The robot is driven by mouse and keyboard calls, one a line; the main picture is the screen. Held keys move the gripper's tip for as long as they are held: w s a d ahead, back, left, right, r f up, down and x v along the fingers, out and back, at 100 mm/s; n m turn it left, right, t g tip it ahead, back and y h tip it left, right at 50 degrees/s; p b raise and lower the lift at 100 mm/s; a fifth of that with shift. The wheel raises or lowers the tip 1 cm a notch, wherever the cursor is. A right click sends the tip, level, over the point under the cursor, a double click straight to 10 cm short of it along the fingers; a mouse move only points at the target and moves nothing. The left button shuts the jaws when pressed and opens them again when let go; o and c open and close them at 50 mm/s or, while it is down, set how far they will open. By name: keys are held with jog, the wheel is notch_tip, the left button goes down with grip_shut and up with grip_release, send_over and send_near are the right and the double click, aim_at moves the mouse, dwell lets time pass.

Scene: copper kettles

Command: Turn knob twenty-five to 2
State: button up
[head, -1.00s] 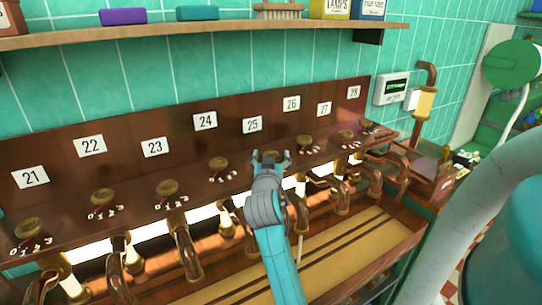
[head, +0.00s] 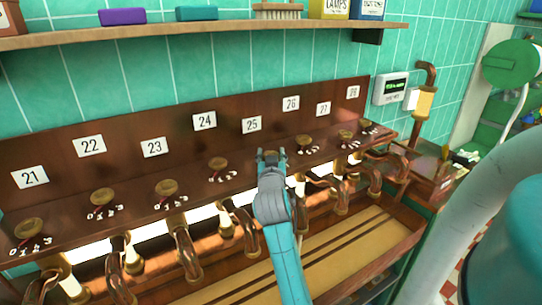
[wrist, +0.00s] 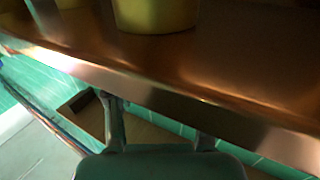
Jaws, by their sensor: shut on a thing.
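The number plate 25 (head: 251,125) is on the dark copper-brown panel in the head view. Below and right of it my gripper (head: 271,156) is at the shelf, shut on knob twenty-five (head: 270,153). The fingers hide most of that knob and its dial figures, so its setting cannot be read. In the wrist view my gripper's two fingers (wrist: 160,112) reach up to a copper edge that hides their tips. A brass cylinder (wrist: 155,14) shows above; I cannot tell which part it is.
Knob twenty-four (head: 218,164) is to the left and another brass knob (head: 304,145) close to the right. Copper pipes (head: 240,220) hang below the shelf. A wooden shelf (head: 200,36) with boxes runs above. A small green-lit display (head: 392,87) is on the wall.

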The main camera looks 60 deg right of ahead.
jog(key=shift+n+t+y, duration=0.9)
jog(key=shift+t, duration=0.4)
jog(key=o, duration=1.2)
jog(key=shift+c, duration=0.2)
jog(key=v, duration=0.7)
jog(key=shift+s, duration=0.25)
jog(key=shift+a, duration=0.2)
